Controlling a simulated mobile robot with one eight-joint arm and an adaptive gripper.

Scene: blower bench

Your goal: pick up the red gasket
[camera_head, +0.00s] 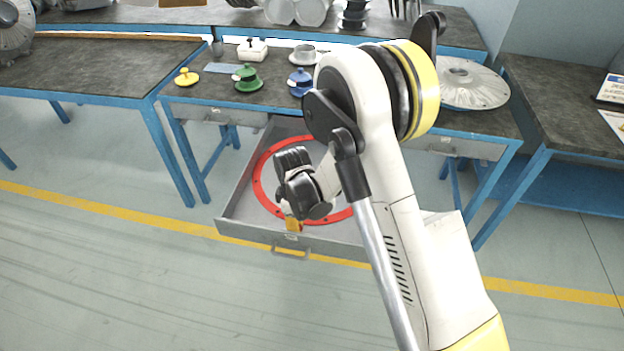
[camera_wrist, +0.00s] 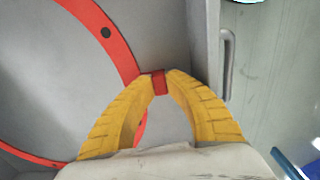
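The red gasket (camera_head: 259,188) is a large flat ring with dark holes, inside the open grey drawer (camera_head: 236,205) under the middle bench. In the wrist view the gasket (camera_wrist: 110,42) curves from the top left, behind my left finger, to the lower left. My gripper (camera_head: 293,224) is over the front part of the ring near the drawer front. In the wrist view the yellow fingertips of my gripper (camera_wrist: 160,80) close on a small red piece, seemingly a tab of the gasket. I cannot tell whether the ring is clear of the drawer floor.
The drawer handle (camera_wrist: 228,65) is just right of my fingers. The middle bench (camera_head: 215,92) above holds a yellow part (camera_head: 186,78), a green part (camera_head: 248,82), a blue part (camera_head: 300,83) and a large grey disc (camera_head: 470,85). The floor in front of the drawer is clear.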

